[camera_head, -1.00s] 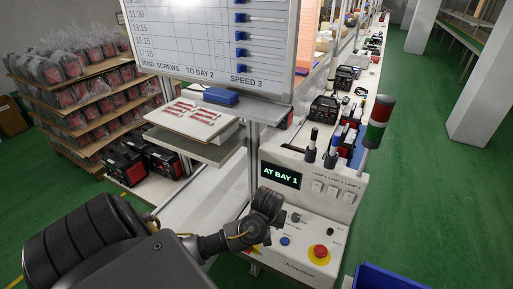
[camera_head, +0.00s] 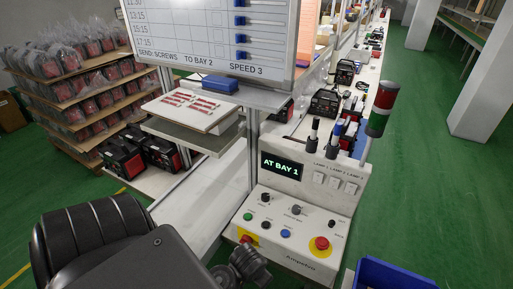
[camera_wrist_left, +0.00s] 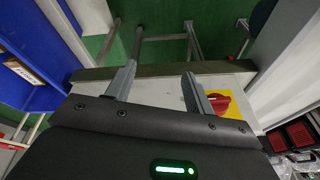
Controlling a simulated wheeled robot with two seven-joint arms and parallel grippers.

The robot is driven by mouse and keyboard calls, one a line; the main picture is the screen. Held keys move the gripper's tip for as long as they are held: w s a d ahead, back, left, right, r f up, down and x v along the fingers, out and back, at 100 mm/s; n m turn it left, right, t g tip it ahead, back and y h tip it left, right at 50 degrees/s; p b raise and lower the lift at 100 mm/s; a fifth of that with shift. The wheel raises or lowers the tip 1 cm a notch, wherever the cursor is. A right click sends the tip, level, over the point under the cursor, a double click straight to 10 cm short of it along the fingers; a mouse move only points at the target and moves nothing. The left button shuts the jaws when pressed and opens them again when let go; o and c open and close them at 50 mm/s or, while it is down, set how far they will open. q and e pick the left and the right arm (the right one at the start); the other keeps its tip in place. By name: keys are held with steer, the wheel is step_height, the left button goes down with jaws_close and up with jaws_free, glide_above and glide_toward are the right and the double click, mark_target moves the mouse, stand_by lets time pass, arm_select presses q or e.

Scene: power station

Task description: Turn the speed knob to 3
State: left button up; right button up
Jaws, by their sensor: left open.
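The control panel (camera_head: 300,236) has two dark knobs near its top, a left one (camera_head: 266,198) and a middle one (camera_head: 297,210). Their labels and pointer settings are too small to read, so I cannot tell which is the speed knob. My left gripper (camera_wrist_left: 158,82) is open, with nothing between its fingers in the wrist view. In the head view, my left arm's end is at the panel's lower front edge, below and apart from the knobs; its fingertips are not clear there. A red rotary switch on a yellow plate (camera_wrist_left: 218,102) is beside the right finger. My right gripper is not in view.
The display (camera_head: 281,167) reads "AT BAY 1". The whiteboard (camera_head: 200,30) reads "SEND: SCREWS TO BAY 2 SPEED 3". A red emergency button (camera_head: 321,243) and green, black and blue buttons share the panel. A blue bin (camera_head: 390,275) stands at lower right.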

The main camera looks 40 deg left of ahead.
arm_select(q)
steer(key=shift+s+f+b, duration=0.2)
steer(key=shift+f+b, duration=0.4)
steer(key=shift+f, duration=2.15)
steer(key=s+a+f+m+t+b, duration=0.1)
steer(key=s+f+b, duration=0.15)
steer(key=f, duration=0.95)
steer(key=s+f+m+b, duration=0.1)
steer(key=s+f, duration=0.3)
steer(key=f, duration=0.7)
steer(key=s+d+f+g+b, duration=0.1)
steer(key=s+f+g+b, duration=0.2)
steer(key=s+f, duration=1.3)
steer(key=s+b, duration=0.2)
steer(key=s, duration=0.1)
steer(key=shift+d+h+b, duration=0.25)
steer(key=shift+h+b, duration=0.05)
steer(key=shift+h, duration=0.1)
